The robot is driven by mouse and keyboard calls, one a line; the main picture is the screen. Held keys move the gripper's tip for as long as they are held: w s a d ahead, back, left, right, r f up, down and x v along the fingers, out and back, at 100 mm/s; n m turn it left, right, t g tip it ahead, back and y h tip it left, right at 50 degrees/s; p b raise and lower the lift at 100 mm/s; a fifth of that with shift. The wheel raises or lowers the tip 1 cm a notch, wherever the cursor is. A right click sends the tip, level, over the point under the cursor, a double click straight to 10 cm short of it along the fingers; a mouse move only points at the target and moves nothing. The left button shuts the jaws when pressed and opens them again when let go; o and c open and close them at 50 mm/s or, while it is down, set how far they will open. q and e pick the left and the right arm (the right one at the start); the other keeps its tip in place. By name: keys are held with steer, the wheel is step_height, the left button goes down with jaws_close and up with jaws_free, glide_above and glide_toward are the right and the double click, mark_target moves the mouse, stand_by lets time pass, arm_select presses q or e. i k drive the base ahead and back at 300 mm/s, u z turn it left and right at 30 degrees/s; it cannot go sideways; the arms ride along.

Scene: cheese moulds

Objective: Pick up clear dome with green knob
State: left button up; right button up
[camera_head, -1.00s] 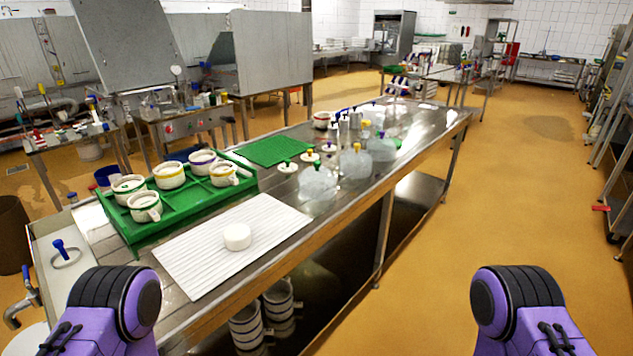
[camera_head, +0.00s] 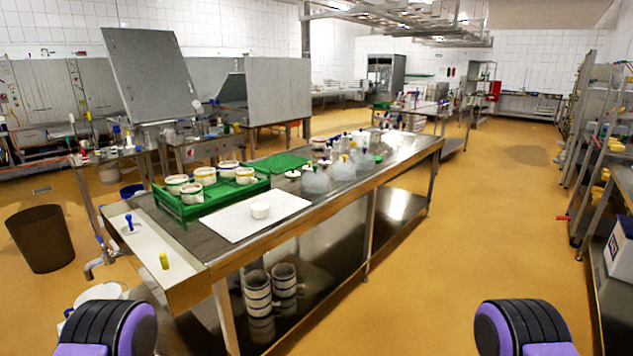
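Several clear domes stand in a group on the metal table. The nearest one (camera_head: 315,183) looks like the clear dome with the green knob, though its knob is very small in this view. Another clear dome (camera_head: 343,170) stands just behind it to the right. Only purple and black parts of my two arms show at the bottom left and bottom right corners. Both grippers are out of view, and nothing of mine is near the domes.
A brown bin (camera_head: 40,240) stands left. Shelving lines the right; the floor (camera_head: 460,240) before the table's right side is clear.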

mark_target(315, 181)
steer(key=z, duration=0.7)
steer(key=i, duration=1.45)
steer(key=u, duration=0.2)
